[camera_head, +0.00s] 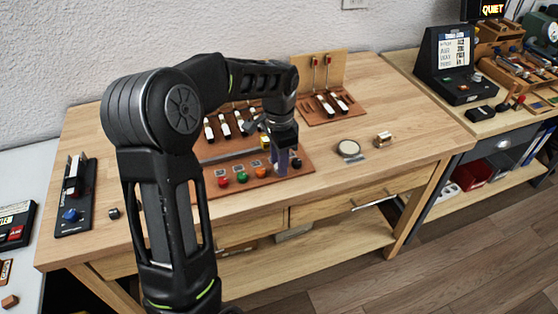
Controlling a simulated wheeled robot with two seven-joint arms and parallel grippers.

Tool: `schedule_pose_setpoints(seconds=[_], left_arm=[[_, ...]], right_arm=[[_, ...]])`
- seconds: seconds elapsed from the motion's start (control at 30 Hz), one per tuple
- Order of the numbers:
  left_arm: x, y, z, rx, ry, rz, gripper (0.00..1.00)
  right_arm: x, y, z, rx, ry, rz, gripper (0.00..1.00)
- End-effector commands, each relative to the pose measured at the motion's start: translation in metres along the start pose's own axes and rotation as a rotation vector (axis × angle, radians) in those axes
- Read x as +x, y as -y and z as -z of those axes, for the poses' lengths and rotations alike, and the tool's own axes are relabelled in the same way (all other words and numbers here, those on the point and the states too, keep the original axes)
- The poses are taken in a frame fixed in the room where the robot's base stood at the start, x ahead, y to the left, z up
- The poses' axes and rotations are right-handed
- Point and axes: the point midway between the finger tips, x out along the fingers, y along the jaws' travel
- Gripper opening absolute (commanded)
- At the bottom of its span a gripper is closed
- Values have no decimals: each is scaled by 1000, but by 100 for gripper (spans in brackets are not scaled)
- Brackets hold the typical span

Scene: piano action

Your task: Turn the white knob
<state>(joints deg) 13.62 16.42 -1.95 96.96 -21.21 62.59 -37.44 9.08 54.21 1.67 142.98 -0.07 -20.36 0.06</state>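A brown wooden board (205,154) lies on the workbench, with a row of coloured knobs along its front edge. From left to right I see a red knob (222,182), a green knob (242,178), an orange knob (261,173) and a dark knob (297,163). My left gripper (282,163) points down at the row between the orange and dark knobs. Its fingers cover that spot, and no white knob can be made out; it may be hidden there. Whether the fingers are open or touching anything is too small to tell. My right gripper is out of view.
A second board (326,112) with an upright back stands behind on the right. A round disc (348,148) and a small metal part (383,139) lie right of the knobs. A black panel with a blue knob (71,215) sits at the left.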

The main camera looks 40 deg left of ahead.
Motion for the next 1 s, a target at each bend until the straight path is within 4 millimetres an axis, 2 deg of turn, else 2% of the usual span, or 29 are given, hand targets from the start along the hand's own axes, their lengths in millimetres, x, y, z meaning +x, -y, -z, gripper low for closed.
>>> schedule_pose_setpoints(seconds=[0.13, 0.27, 0.6, 0.7, 1.0], left_arm=[[-1, 0, 0, 0, 1, 0, 32], [-12, 0, 0, -1, -1, 1, 32], [-65, 1, 1, 0, -2, 2, 32], [-74, 0, 0, 0, -1, 1, 32], [-78, 0, 0, 0, 0, 0, 32]], right_arm=[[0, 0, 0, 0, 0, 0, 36], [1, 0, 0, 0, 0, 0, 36], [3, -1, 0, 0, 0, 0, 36], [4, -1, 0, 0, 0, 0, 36], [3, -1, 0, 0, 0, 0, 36]])
